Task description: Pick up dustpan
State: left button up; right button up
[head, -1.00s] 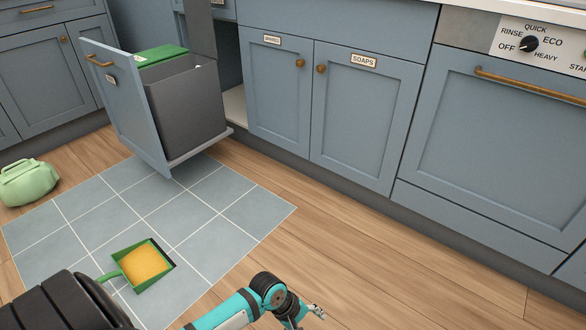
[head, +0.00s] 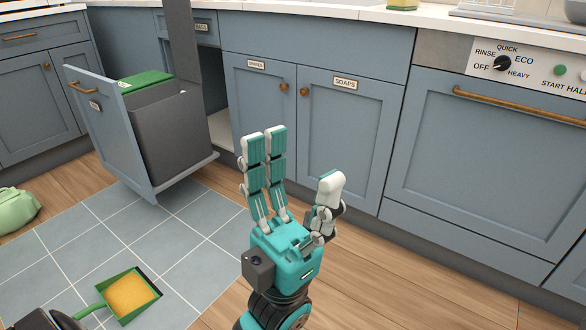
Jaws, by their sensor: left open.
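The green dustpan (head: 130,294) lies on the grey-blue floor tiles at the lower left of the head view. A layer of yellow-orange material fills its pan, and its green handle points to the lower left, where a dark part of my body partly hides it. My left gripper (head: 293,170) is teal and white. It is raised upright in the middle of the view, fingers up and spread, open and empty. It is to the right of the dustpan and apart from it. My right gripper is not in view.
A pulled-out drawer (head: 112,130) holds a grey bin (head: 172,130) and a green-lidded one (head: 145,80) behind the tiles. A pale green container (head: 15,211) stands at the left edge. Blue cupboards (head: 340,140) line the wall. Wooden floor (head: 400,285) is clear at the lower right.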

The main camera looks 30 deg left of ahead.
aim_at(127, 294)
jog(key=u, duration=2.45)
